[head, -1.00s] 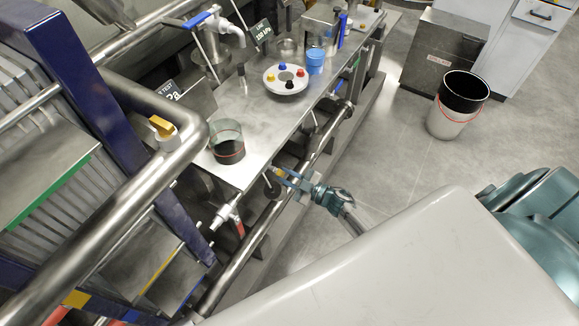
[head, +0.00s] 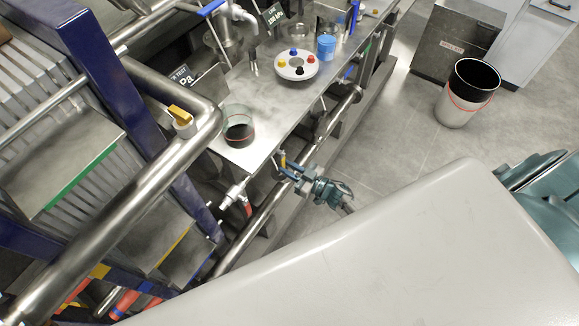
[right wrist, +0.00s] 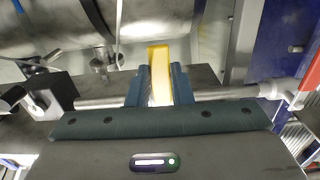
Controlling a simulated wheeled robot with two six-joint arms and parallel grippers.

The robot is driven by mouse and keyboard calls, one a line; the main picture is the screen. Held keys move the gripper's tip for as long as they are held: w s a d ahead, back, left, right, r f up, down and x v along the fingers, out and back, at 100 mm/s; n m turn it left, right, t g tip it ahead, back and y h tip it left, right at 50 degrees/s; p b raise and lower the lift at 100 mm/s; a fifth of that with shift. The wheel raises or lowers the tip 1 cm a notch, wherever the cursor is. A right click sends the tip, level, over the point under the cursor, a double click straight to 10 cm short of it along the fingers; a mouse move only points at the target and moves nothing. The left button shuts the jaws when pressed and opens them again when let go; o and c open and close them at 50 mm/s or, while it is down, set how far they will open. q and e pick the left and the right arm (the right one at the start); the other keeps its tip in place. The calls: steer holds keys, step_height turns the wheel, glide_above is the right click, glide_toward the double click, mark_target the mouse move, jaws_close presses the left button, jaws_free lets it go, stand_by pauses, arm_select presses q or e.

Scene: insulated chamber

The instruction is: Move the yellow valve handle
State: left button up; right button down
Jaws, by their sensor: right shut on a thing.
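The yellow valve handle (head: 283,159) shows as a small upright yellow piece below the front edge of the steel bench in the head view. My right gripper (head: 288,170) reaches it from the lower right. In the right wrist view the yellow handle (right wrist: 159,72) stands between the two blue fingers of my right gripper (right wrist: 160,88), which are shut on it. The handle's lower end is hidden between the fingers. My left gripper is not in view.
The bench (head: 235,85) carries a dark-filled beaker (head: 238,128), a round white holder (head: 291,73) and a blue cup (head: 326,47). A long rail (head: 265,218) runs below. A bin (head: 466,93) stands on open floor.

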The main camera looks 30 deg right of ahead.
steer(key=shift+s, duration=0.1)
steer(key=c, duration=1.3)
jaws_free()
steer(key=b+v, duration=0.1)
steer(key=v, duration=0.9)
steer(key=shift+s+d+b, duration=0.2)
steer(key=shift+s+b, duration=0.1)
